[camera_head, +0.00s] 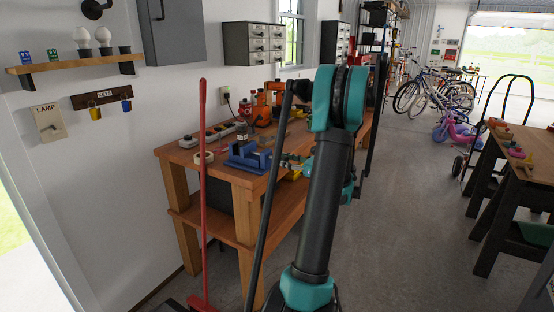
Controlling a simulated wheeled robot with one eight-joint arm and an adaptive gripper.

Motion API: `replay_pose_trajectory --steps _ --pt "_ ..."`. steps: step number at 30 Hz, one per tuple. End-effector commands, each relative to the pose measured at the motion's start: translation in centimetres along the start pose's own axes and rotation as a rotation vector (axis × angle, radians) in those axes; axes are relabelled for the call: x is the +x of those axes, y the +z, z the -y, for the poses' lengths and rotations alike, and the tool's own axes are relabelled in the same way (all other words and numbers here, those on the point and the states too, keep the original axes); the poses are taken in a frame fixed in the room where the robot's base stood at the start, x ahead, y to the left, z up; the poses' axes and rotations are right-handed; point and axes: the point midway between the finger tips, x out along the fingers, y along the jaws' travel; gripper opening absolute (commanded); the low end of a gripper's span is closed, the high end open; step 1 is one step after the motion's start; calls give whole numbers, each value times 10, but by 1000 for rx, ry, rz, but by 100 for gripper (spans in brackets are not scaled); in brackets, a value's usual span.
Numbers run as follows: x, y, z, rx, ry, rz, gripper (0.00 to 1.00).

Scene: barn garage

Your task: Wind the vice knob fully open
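A blue vice (247,156) sits on the front part of the wooden workbench (222,172), left of my arm. Its knob is too small to make out, so I cannot tell how far it is wound. My dark and teal arm rises in the middle of the picture and hides part of the bench. A small teal and dark part shows between the vice's right side and my arm. It may be my gripper, but I cannot tell whether it touches the vice or whether its fingers are open.
A red pole (203,190) and a dark pole (268,205) stand in front of the bench. A power strip (207,135) and orange tools (262,112) lie behind the vice. Another table (500,165) stands at the right.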

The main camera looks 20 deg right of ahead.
Motion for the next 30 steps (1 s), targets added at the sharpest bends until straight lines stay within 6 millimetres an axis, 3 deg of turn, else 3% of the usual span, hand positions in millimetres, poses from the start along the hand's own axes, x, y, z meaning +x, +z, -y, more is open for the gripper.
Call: replay_pose_trajectory --steps 7,18,30 --pt "28 0 0 0 1 0 47" --pt "32 0 0 0 -1 0 47" --pt "32 0 0 0 -1 0 0"
